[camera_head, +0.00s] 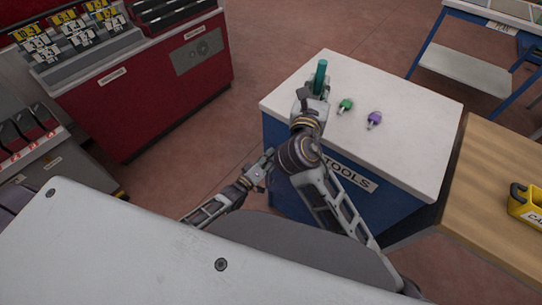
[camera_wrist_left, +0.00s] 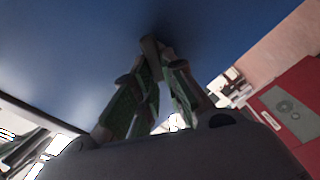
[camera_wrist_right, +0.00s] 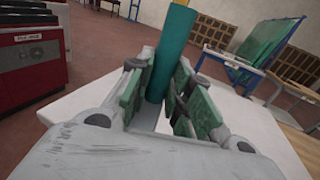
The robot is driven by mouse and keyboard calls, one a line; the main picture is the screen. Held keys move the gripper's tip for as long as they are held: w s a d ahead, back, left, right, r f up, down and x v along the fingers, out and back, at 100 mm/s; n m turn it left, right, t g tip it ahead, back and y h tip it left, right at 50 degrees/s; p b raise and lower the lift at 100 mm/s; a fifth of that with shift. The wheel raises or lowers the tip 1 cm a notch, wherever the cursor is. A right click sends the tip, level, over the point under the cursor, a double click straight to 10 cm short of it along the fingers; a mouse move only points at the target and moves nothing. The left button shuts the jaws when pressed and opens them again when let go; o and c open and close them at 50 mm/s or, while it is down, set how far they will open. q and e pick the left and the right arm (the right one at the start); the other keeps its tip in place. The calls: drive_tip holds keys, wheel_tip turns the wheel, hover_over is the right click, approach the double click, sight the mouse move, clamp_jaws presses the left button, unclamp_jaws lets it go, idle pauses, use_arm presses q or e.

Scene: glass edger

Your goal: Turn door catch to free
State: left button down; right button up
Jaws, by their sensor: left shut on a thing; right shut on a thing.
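My right gripper (camera_head: 318,90) is shut on a teal cylinder-shaped handle (camera_head: 320,73) above the far left part of the white cart top. My left gripper (camera_head: 264,163) is low beside the left side of the blue cart. A grey panel (camera_head: 199,52) with a round part is on the red cabinet; I cannot tell whether this is the door catch.
A green-handled tool (camera_head: 345,104) and a purple-handled tool (camera_head: 374,120) lie on the white-topped cart (camera_head: 415,105), marked TOOLS. A wooden bench (camera_head: 490,190) with a yellow item (camera_head: 525,203) is at right. The red cabinet (camera_head: 130,105) is at left. Floor (camera_head: 250,60) between is clear.

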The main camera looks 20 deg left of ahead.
drive_tip(key=shift+f+b, duration=0.35)
use_arm(q)
drive_tip(key=shift+w+a+f+n+b, duration=0.1)
drive_tip(key=shift+f+n+b, duration=0.1)
drive_tip(key=shift+n, duration=0.95)
drive_tip(key=shift+s+a+f+n+b, duration=0.1)
drive_tip(key=shift+f+n+b, duration=0.1)
drive_tip(key=shift+n, duration=0.9)
drive_tip(key=shift+w+a+f+n+b, duration=0.1)
drive_tip(key=shift+f+n, duration=0.1)
drive_tip(key=shift+n, duration=0.95)
use_arm(e)
drive_tip(key=shift+f, duration=0.5)
use_arm(q)
drive_tip(key=c, duration=1.5)
unclamp_jaws()
drive_tip(key=shift+d, duration=0.1)
drive_tip(key=shift+v, duration=6.05)
